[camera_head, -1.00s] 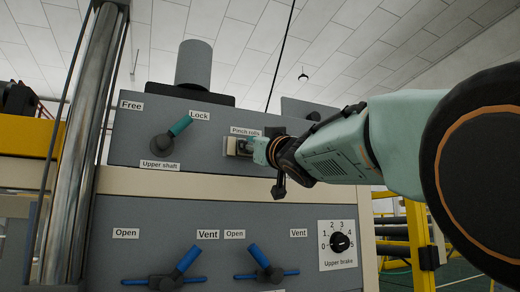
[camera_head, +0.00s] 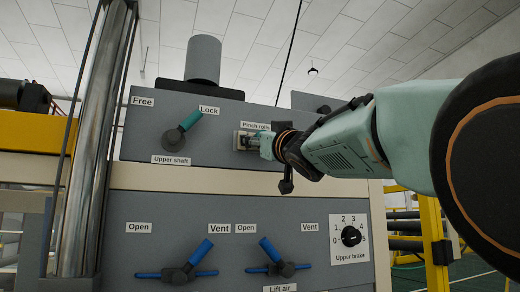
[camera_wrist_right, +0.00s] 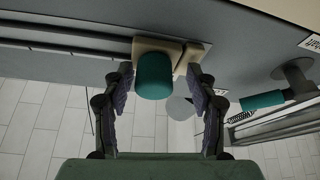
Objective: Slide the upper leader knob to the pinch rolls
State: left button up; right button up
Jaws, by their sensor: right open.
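The upper leader knob is a teal, rounded cylinder (camera_wrist_right: 154,78) on a beige slide block (camera_wrist_right: 155,47) in the right wrist view. In the head view its plate (camera_head: 241,141) shows under the "Pinch rolls" label (camera_head: 255,126), and my gripper and wrist cover most of the knob there. My right gripper (camera_wrist_right: 160,76) is open, with one dark finger on each side of the knob. The knob is nearer the left finger, and a gap shows on its right. I cannot tell whether the left finger touches it. My left gripper is not in view.
The upper shaft lever (camera_head: 183,130) stands left of the knob, and its teal handle also shows in the right wrist view (camera_wrist_right: 264,100). Blue-handled levers (camera_head: 200,251) and the upper brake dial (camera_head: 351,237) are lower down. A metal column (camera_head: 88,150) stands at the left.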

jog(key=shift+d, duration=0.2)
jog(key=shift+s+d, duration=0.1)
jog(key=shift+s, duration=0.1)
jog(key=v, duration=0.7)
jog(key=shift+a, duration=0.2)
dwell(0.4)
